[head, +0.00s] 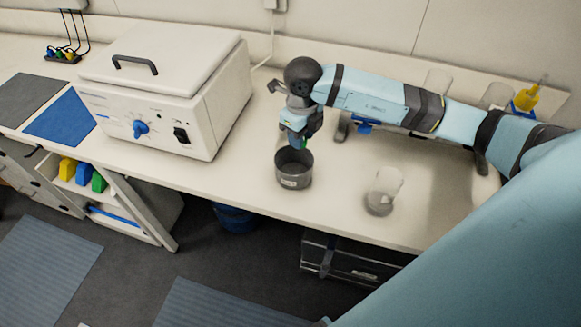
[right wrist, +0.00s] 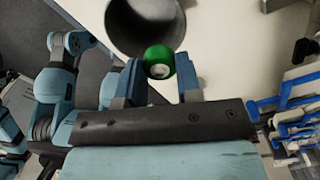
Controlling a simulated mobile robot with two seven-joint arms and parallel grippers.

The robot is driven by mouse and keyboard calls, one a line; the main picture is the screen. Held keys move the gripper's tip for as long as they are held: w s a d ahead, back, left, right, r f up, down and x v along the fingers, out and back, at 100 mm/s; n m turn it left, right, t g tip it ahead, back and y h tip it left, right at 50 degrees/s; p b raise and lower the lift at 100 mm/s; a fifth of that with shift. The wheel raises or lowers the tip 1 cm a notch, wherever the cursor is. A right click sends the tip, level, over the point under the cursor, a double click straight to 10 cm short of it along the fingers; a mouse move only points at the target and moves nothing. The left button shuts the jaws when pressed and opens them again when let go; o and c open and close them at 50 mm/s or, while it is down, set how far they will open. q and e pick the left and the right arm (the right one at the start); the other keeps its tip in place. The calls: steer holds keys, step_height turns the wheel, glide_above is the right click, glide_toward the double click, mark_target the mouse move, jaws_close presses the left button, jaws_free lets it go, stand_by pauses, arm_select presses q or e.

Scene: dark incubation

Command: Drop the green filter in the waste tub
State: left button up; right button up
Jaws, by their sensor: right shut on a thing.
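My right gripper (head: 299,138) is over the bench, just above the back rim of a dark grey round tub (head: 293,181). It is shut on the green filter (head: 307,143), which is mostly hidden by the gripper in the head view. In the right wrist view, the green filter (right wrist: 157,60) is round with a pale centre and sits between the two blue fingertips (right wrist: 160,76). The grey tub (right wrist: 125,28) shows just beyond it, open and seemingly empty. My left gripper does not show in the head view.
A white lidded machine (head: 165,90) stands left of the grey tub. A clear beaker (head: 384,190) stands to its right, near the bench's front edge. A blue bin (head: 235,217) is on the floor below. A yellow object (head: 527,98) is at the back right.

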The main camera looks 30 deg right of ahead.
step_height(320, 180, down, 5)
steer(key=shift+r+b, duration=0.1)
steer(key=shift+b, duration=0.95)
steer(key=o, duration=1)
steer(key=shift+c, duration=0.2)
steer(key=shift+r, duration=0.1)
step_height(320, 180, up, 14)
steer(key=shift+f+b, duration=0.2)
steer(key=shift+b, duration=0.5)
steer(key=shift+s+f, duration=0.1)
